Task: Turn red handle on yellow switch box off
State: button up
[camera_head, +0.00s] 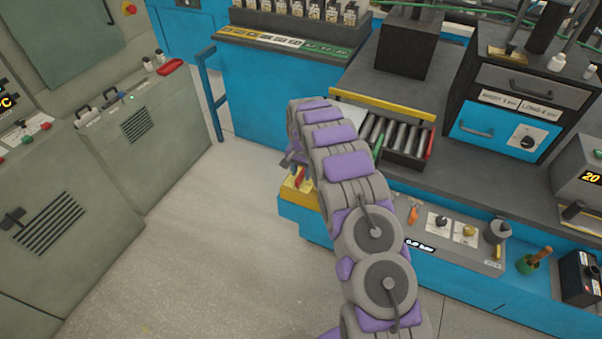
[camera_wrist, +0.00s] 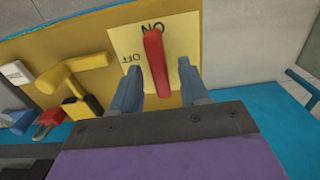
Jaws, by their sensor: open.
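The yellow switch box (camera_head: 299,193) sits at the left end of the blue bench, partly hidden behind my arm in the head view. Its panel (camera_wrist: 100,30) fills the upper left of the wrist view. The red handle (camera_wrist: 156,62) is mounted on a pale label with ON and OFF, which appear upside down. The handle's upper end is by the ON mark, and OFF is to its left. My gripper (camera_wrist: 160,85) is open, with one blue-grey finger on each side of the handle. I see gaps between the fingers and the handle; contact is not visible.
A yellow lever (camera_wrist: 85,70), a red connector (camera_wrist: 48,122) and other fittings lie left of my gripper. The blue bench (camera_head: 320,230) carries a tray of metal cylinders (camera_head: 400,135). Grey cabinets (camera_head: 150,130) stand left, with open floor (camera_head: 210,240) between.

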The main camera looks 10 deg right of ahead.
grip_shut()
dwell(0.5)
jog(key=shift+n+p, duration=0.3)
jog(key=shift+p, duration=0.1)
jog(key=n+p, duration=0.2)
jog(key=shift+r+n+p, duration=0.1)
jog(key=shift+n+p, duration=0.2)
jog(key=shift+p, duration=0.05)
jog(key=n+p, duration=0.4)
jog(key=n, duration=0.1)
jog(key=n+p, duration=0.2)
jog(key=n, duration=0.2)
jog(key=shift+w+n+p, duration=0.1)
jog(key=shift+n+p, duration=0.2)
jog(key=shift+n, duration=0.1)
jog(key=n+p, duration=0.2)
jog(key=n, duration=0.2)
jog(key=shift+n, duration=0.4)
